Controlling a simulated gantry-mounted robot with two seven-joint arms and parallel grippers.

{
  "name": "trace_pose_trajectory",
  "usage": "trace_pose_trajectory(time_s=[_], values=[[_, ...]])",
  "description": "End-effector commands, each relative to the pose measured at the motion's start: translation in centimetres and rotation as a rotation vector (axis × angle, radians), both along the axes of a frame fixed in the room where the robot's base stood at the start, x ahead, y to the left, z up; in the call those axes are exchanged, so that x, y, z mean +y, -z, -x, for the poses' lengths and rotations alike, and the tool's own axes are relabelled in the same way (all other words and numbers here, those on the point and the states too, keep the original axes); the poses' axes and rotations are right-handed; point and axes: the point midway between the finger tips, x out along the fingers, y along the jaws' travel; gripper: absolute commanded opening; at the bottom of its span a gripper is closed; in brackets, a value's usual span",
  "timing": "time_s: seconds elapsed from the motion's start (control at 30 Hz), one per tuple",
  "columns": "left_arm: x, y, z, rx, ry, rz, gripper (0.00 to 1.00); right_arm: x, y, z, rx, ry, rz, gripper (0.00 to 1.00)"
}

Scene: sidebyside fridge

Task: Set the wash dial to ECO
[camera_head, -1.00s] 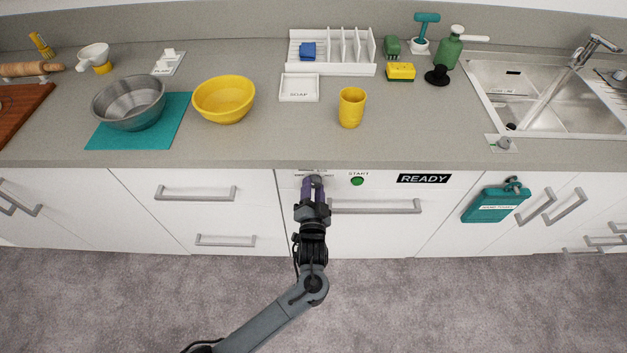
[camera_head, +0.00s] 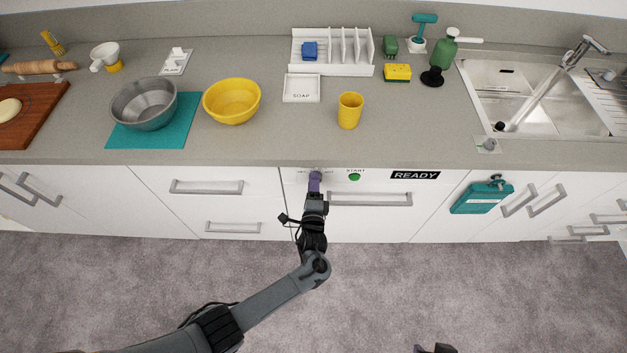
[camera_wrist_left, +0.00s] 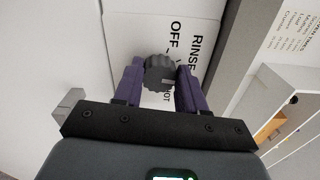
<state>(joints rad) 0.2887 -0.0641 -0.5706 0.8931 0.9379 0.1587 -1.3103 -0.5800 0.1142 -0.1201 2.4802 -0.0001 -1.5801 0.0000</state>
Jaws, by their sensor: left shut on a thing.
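The wash dial is a dark ribbed knob (camera_wrist_left: 160,72) on the white front panel. In the left wrist view it sits between the two purple fingers of my left gripper (camera_wrist_left: 158,82), which is shut on it. The words OFF and RINSE and part of HOT show around the knob; I cannot read ECO. In the head view my left gripper (camera_head: 315,181) is at the panel just under the counter edge, left of the green START button (camera_head: 354,177). A dark piece at the bottom edge (camera_head: 435,348) may be my right gripper; its fingers cannot be made out.
The READY display (camera_head: 415,175) is right of START. A drawer handle (camera_head: 370,199) lies just below and right of my left gripper. A yellow cup (camera_head: 349,111) and a soap tray (camera_head: 301,88) stand on the counter above. The floor in front is clear.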

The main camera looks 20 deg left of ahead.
Motion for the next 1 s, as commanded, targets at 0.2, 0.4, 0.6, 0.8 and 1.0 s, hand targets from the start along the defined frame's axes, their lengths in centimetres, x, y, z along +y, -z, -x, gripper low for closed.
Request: trace_pose_trajectory(time_s=[0.2,0.4,0.6,0.8,1.0], values=[[-0.1,-0.4,0.0,0.061,0.0,-0.167,0.1,-0.1,-1.2,0.0,0.0,-0.003,0.005,0.39],[-0.1,-0.4,-0.1,0.105,0.001,-0.281,0.1,-0.3,-1.7,0.0,0.0,-0.007,0.011,0.39],[-0.1,-0.3,0.0,0.131,0.0,-0.347,0.1,-0.2,-2.0,0.0,0.0,-0.007,0.011,0.39],[-0.1,-0.3,-0.1,0.141,-0.001,-0.374,0.1,-0.2,-2.1,0.0,0.001,-0.006,0.008,0.39],[-0.1,-0.3,0.0,0.142,-0.001,-0.377,0.1,-0.1,-2.1,0.0,0.0,-0.002,0.004,0.39]])
